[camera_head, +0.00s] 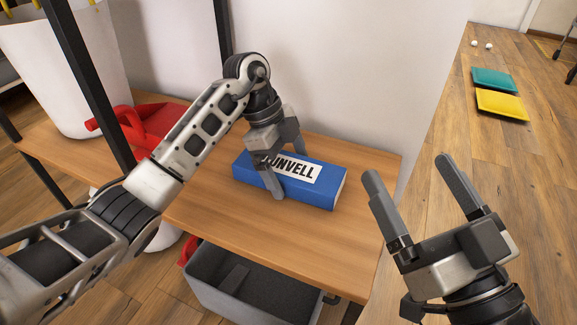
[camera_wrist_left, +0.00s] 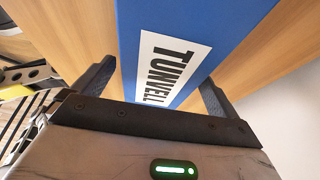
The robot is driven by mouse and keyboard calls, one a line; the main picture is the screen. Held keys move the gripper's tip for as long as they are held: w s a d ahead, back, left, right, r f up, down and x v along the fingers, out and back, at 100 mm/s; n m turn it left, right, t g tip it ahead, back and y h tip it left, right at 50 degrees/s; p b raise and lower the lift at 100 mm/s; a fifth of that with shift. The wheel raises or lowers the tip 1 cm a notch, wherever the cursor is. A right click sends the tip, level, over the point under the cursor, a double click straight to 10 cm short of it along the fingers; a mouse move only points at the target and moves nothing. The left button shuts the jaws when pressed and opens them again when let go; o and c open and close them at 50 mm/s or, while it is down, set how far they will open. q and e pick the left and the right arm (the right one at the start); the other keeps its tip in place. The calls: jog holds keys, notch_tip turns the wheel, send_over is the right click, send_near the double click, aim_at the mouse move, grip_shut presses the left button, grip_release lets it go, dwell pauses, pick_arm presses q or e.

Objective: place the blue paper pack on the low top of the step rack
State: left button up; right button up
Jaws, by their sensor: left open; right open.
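The blue paper pack (camera_head: 325,190) with a white "TUNVELL" label lies flat on the wooden low top (camera_head: 320,245) of the step rack, near its right end. My left gripper (camera_head: 288,172) is over the pack from above, one finger on each long side. In the left wrist view the pack (camera_wrist_left: 210,25) runs between the open fingers (camera_wrist_left: 156,92), with wood showing on both sides. Whether either finger touches it I cannot tell. My right gripper (camera_head: 407,167) is open and empty, in front of the rack's right end.
A red object (camera_head: 150,125) and a white bin (camera_head: 70,65) stand left on the wood, by black posts. A grey crate (camera_head: 250,295) sits below the top. Teal (camera_head: 494,80) and yellow (camera_head: 502,105) trays lie on the floor at right.

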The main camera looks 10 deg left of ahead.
aim_at(275, 162)
pick_arm(q)
jog(key=p+v, duration=0.3)
jog(key=v, duration=0.4)
jog(key=shift+a+r, duration=0.1)
jog(key=shift+r, duration=0.25)
jog(key=p+v, duration=0.1)
jog(key=v, duration=0.1)
jog(key=shift+w+a+r, duration=0.1)
jog(key=shift+a+r, duration=0.05)
jog(key=shift+r, duration=0.2)
jog(key=shift+a+r+p, duration=0.25)
jog(key=shift+r+p, duration=0.15)
jog(key=shift+r, duration=0.15)
pick_arm(e)
notch_tip(275, 162, down, 7)
jog(key=s+m+g+h, duration=0.2)
jog(key=m+g, duration=0.1)
jog(key=g, duration=0.1)
jog(key=shift+s+a+r+m+h, duration=0.15)
jog(key=shift+s+a+m+h, duration=0.15)
jog(key=shift+m+h, duration=0.1)
